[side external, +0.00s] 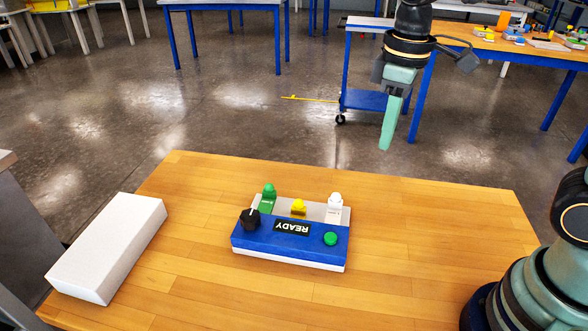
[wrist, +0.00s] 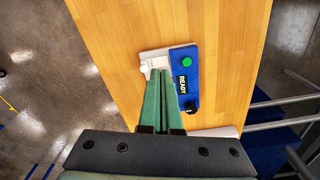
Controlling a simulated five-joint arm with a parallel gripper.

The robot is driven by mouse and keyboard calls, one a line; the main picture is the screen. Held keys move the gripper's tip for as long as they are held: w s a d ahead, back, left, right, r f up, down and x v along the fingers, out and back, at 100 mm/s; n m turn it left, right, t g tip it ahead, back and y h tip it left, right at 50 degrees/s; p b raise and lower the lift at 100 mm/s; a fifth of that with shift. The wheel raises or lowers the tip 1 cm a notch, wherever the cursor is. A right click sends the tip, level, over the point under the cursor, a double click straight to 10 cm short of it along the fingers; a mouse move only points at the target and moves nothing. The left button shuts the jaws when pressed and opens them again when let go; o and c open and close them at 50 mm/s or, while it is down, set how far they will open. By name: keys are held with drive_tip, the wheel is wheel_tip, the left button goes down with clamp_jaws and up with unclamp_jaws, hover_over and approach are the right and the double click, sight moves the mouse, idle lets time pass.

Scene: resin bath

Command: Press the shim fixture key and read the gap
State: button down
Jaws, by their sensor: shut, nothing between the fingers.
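The shim fixture (side external: 290,239) is a blue and white block on the wooden table, with a black display reading READY (side external: 292,227). A round green key (side external: 330,239) sits on its blue top, on the right side; it also shows in the wrist view (wrist: 186,60). A black knob (side external: 250,219) is at the left end. Behind the blue part stand a green piece (side external: 268,198), a yellow piece (side external: 298,207) and a white piece (side external: 335,206). My gripper (side external: 386,142) is shut and empty, pointing down, in the air above and behind the fixture. In the wrist view its fingers hide part of the fixture.
A white block (side external: 107,247) lies at the table's left side. The wooden table (side external: 420,235) is clear to the right of the fixture. A blue cart and other benches stand beyond, on the floor.

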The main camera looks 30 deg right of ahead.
sight(327, 236)
drive_tip(key=w+a+f+n+g+h, duration=0.1)
drive_tip(key=a+f+n+g+h, duration=0.2)
drive_tip(key=a+f+n+g, duration=0.4)
drive_tip(key=shift+w+a+f+n, duration=0.3)
drive_tip(key=shift+a+n, duration=0.4)
drive_tip(key=shift+a, duration=0.7)
drive_tip(key=shift+f, duration=0.1)
drive_tip(key=shift+f, duration=4.35)
drive_tip(key=shift+f, duration=0.1)
drive_tip(key=shift+f, duration=0.35)
drive_tip(key=shift+f, duration=0.45)
drive_tip(key=shift+r, duration=0.9)
